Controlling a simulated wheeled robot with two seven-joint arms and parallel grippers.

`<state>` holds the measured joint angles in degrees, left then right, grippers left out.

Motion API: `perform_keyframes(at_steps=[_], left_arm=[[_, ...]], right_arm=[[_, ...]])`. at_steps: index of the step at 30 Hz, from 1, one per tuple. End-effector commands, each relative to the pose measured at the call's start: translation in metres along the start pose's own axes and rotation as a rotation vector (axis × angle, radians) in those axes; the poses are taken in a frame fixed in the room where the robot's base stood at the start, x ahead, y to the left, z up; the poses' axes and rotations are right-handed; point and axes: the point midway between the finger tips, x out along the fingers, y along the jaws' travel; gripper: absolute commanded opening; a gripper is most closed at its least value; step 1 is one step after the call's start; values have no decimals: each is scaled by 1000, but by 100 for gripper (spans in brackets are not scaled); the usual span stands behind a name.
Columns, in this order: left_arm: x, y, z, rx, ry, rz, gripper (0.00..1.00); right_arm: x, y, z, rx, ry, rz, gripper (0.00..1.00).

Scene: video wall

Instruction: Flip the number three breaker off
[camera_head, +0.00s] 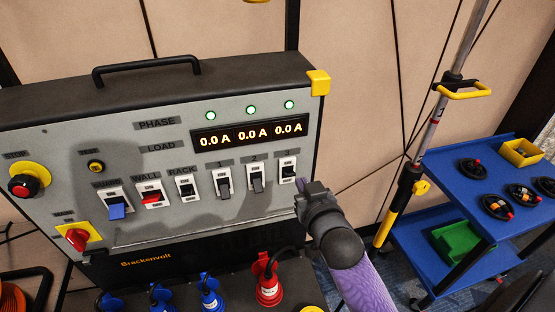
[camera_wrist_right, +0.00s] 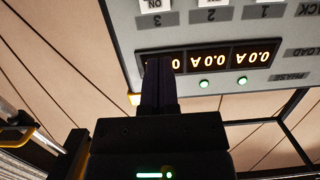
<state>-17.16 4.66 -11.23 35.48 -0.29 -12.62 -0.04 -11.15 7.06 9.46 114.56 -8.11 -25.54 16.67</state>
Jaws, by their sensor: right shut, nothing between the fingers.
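The number three breaker (camera_head: 288,174) is the rightmost switch on the grey panel, below the amber display. Its lever looks different from the grey levers of breaker one (camera_head: 224,187) and breaker two (camera_head: 257,184), but its exact position is too small to tell. My right gripper (camera_head: 302,188) is shut and empty, just right of and slightly below breaker three; contact cannot be told. In the right wrist view, which is upside down, the shut fingers (camera_wrist_right: 160,62) overlap the display, and part of breaker three's plate (camera_wrist_right: 155,4) shows with "ON". My left gripper is out of view.
The amber display (camera_head: 250,134) reads 0.0 A in all fields, with green lights above. A red plug (camera_head: 267,287) and blue plugs (camera_head: 210,295) line the bottom. A blue cart (camera_head: 460,210) stands at right.

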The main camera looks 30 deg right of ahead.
Motion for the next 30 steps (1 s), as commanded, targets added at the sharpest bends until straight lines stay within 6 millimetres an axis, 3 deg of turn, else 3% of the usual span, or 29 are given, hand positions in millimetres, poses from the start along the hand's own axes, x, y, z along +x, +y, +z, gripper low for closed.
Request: perform_keyframes(at_steps=[3, 14, 17, 28, 30], left_arm=[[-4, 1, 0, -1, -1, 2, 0], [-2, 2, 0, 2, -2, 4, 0], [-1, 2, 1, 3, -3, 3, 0], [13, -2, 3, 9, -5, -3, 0], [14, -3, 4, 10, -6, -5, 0]], right_arm=[[-3, 2, -18, 5, 34, 7, 0], [2, 2, -17, 5, 36, 6, 0], [15, 2, -17, 5, 36, 6, 0], [96, 3, -19, 5, 36, 7, 0], [96, 2, -8, 5, 30, 6, 0]])
